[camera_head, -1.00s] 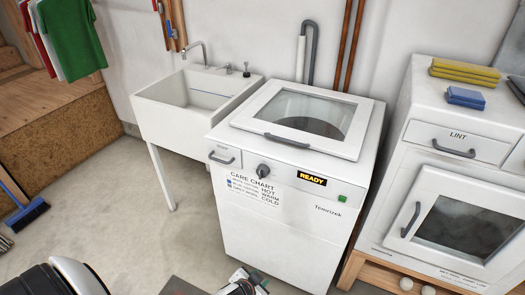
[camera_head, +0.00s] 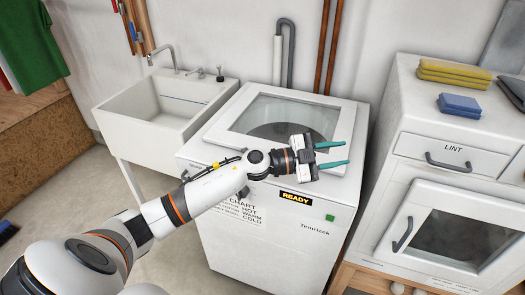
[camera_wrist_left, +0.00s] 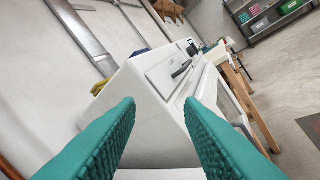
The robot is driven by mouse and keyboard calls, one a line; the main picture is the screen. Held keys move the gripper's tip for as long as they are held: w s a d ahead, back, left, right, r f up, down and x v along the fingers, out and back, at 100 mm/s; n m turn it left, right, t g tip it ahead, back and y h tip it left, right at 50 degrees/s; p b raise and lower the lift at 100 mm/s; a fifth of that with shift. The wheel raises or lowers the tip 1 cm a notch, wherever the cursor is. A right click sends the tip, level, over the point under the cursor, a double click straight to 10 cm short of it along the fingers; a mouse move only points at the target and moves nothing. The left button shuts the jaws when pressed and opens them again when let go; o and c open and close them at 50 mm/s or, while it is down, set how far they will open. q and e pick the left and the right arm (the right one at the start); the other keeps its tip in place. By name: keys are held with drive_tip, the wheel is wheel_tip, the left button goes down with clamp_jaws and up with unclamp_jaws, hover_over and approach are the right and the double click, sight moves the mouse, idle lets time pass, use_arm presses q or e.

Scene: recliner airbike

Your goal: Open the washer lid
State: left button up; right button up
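The white top-loading washer (camera_head: 260,232) stands in the middle of the head view. Its lid (camera_head: 215,130) has a glass window (camera_head: 290,112) and is closed flat. The lid's handle on the front edge is mostly hidden behind my left arm. My left gripper (camera_head: 334,154) is over the right front part of the lid, its teal fingers apart and pointing right. In the left wrist view the fingers (camera_wrist_left: 155,145) are spread with nothing between them. I cannot tell the exact height of the gripper above the lid. My right gripper is not in view.
A dryer (camera_head: 440,180) with yellow cloths (camera_head: 455,72) and a blue cloth (camera_head: 460,104) on top stands close on the right. A white sink (camera_head: 150,110) with a tap stands on the left. Copper pipes (camera_head: 328,45) run up the wall behind.

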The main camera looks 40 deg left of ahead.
use_arm(q)
drive_tip(key=s+a+n+g+y, duration=0.1)
drive_tip(key=a+g+y, duration=0.4)
drive_tip(key=a, duration=0.8)
drive_tip(key=s+a+g+y, duration=0.2)
drive_tip(key=a+g+y, duration=0.25)
drive_tip(key=a, duration=0.75)
drive_tip(key=shift+y, duration=0.35)
drive_tip(key=x, duration=0.3)
drive_tip(key=p+x, duration=0.1)
drive_tip(key=x, duration=0.6)
drive_tip(key=shift+w+d+f, duration=0.15)
drive_tip(key=shift+w+f, duration=0.15)
drive_tip(key=shift+w, duration=0.1)
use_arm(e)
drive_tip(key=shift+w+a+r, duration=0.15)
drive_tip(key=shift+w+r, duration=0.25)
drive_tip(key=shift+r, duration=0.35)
use_arm(q)
clamp_jaws()
